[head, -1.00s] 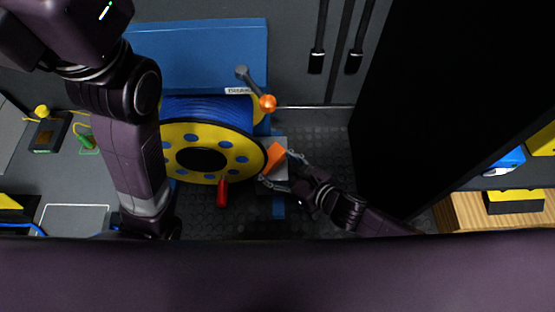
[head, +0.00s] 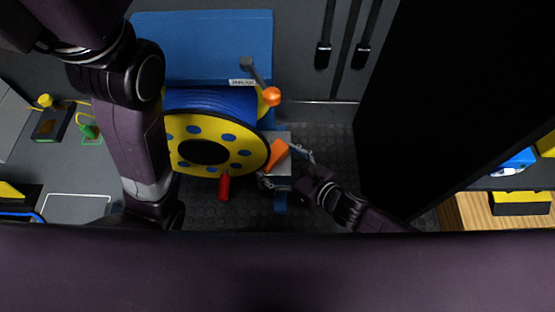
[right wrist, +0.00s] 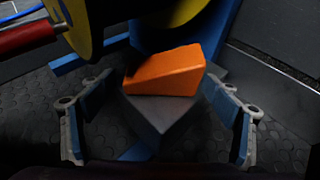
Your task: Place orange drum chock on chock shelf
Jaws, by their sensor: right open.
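The orange drum chock (head: 278,154) is a wedge resting on a grey block-like support (right wrist: 162,112) beside the yellow-flanged drum. The support may be the chock shelf; I cannot be sure. The chock also shows large in the right wrist view (right wrist: 165,72). My right gripper (head: 279,161) reaches in from the lower right, its fingers spread on either side of the chock. In the right wrist view the gripper (right wrist: 158,82) has a visible gap between each finger and the chock. My left arm crosses the left side, but its gripper is not visible.
The cable drum (head: 233,150) with blue cable stands close left of the chock. Its red handle (head: 224,187) and an orange-knobbed lever (head: 271,96) stick out nearby. A tall black panel (head: 420,110) rises at right. Dark studded floor (head: 325,125) lies between.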

